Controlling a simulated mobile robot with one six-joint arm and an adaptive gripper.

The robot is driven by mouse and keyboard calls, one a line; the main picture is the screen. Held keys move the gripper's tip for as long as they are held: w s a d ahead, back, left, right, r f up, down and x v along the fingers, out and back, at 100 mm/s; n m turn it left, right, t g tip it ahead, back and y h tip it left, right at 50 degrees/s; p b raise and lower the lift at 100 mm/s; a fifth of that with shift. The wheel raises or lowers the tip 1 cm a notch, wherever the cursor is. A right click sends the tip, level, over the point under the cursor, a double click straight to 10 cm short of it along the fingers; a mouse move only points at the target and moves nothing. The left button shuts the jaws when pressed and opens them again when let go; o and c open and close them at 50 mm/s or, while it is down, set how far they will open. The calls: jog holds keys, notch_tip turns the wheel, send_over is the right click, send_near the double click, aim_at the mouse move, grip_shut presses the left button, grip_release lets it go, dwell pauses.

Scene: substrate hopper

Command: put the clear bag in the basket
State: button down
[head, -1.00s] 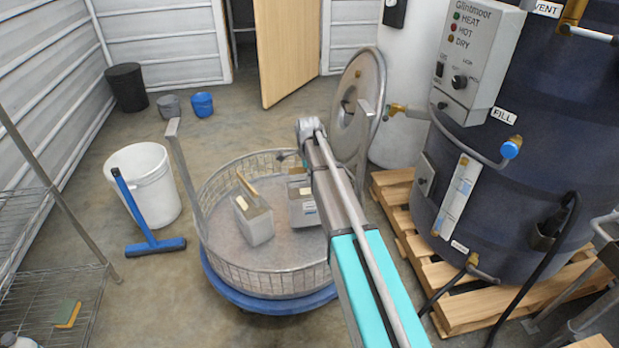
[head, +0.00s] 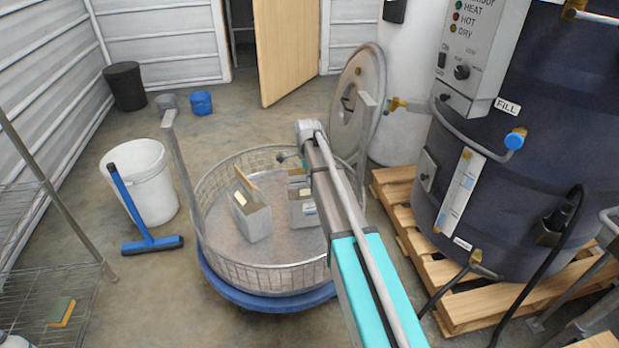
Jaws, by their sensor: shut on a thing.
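The round wire basket (head: 222,268) stands on a blue wheeled base, between two upright metal posts. A grey, blocky bag (head: 252,222) with a pale label and a tan strip on top stands inside it, left of the middle. A second greyish bag (head: 304,212), which looks like the clear bag, is right of it, within the basket's outline and partly behind my arm. My gripper (head: 301,172) is shut at this second bag's top, mostly hidden by my forearm. I cannot tell whether the bag's bottom touches the basket floor.
A round metal lid (head: 352,105) stands up at the basket's back right. A dark tank (head: 400,215) on a wooden pallet (head: 465,312) fills the right. A white bucket (head: 150,195), a blue squeegee (head: 152,244) and a wire shelf (head: 50,262) are left. Floor in front is clear.

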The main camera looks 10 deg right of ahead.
jog(key=shift+f, duration=0.1)
dwell(0.3)
jog(key=c, duration=0.7)
grip_release()
notch_tip(320, 180, up, 12)
jog(key=p, duration=1.2)
jog(key=shift+s, duration=0.15)
